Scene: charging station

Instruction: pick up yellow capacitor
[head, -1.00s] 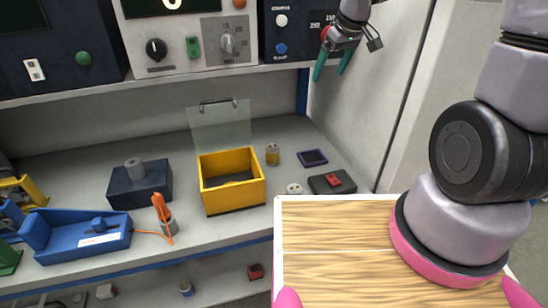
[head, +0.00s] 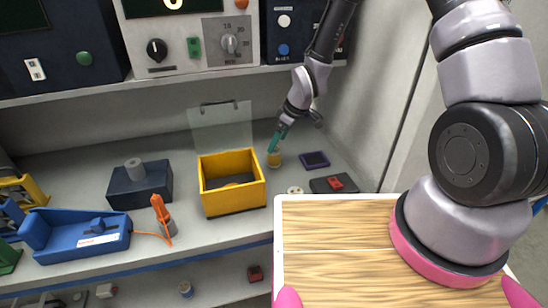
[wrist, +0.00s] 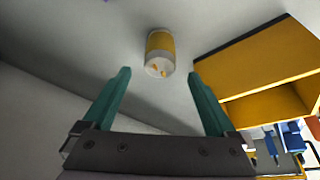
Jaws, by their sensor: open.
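The yellow capacitor (head: 274,160) stands on the bench shelf just right of the yellow bin, partly hidden by my gripper (head: 277,141) in the head view. In the wrist view the capacitor (wrist: 160,53) shows as a yellow and white cylinder with two small prongs on its near end. It lies beyond the open fingertips of my gripper (wrist: 157,78), roughly centred between them and apart from both. My gripper is open and empty.
The open yellow bin (head: 232,200) with a raised clear lid stands left of the capacitor; its wall (wrist: 262,75) is close on the right in the wrist view. A purple-framed flat item (head: 314,160) and a dark box with a red switch (head: 334,183) lie to the right.

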